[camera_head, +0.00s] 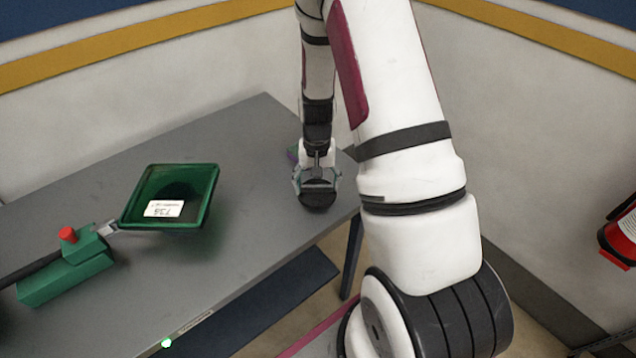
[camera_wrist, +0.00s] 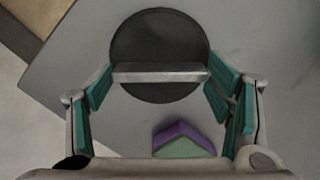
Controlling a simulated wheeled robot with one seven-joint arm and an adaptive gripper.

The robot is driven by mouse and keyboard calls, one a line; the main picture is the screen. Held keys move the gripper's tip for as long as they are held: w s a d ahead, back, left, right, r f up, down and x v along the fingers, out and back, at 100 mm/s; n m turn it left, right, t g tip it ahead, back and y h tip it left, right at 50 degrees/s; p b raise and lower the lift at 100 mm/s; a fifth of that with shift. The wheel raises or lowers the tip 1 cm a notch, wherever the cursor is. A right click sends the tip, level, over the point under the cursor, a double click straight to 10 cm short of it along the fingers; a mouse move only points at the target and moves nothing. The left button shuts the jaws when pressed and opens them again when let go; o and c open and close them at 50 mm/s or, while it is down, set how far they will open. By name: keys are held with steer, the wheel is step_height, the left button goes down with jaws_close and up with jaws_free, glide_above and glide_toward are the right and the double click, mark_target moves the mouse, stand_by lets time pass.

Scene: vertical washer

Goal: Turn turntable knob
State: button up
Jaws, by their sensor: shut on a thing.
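The turntable knob is a dark round disc (camera_wrist: 158,35) with a pale straight bar (camera_wrist: 160,72) across it, in the upper middle of the wrist view. In the head view the dark disc (camera_head: 318,200) shows near the table's right end, under my gripper (camera_head: 316,178). In the wrist view my gripper (camera_wrist: 159,79) has its green-padded fingers at the two ends of the bar, shut on it. The arm hides part of the knob in the head view.
A grey table (camera_head: 255,150) carries a green tray (camera_head: 205,212) with a white label and a green block (camera_head: 65,280) with a red knob. A small purple and green thing (camera_wrist: 183,140) lies close to the disc. A red extinguisher (camera_head: 620,232) is at the right.

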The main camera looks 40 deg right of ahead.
mark_target(317, 185)
steer(key=shift+n, duration=0.4)
steer(key=o, duration=1.2)
steer(key=shift+c, duration=0.2)
step_height(317, 185, up, 12)
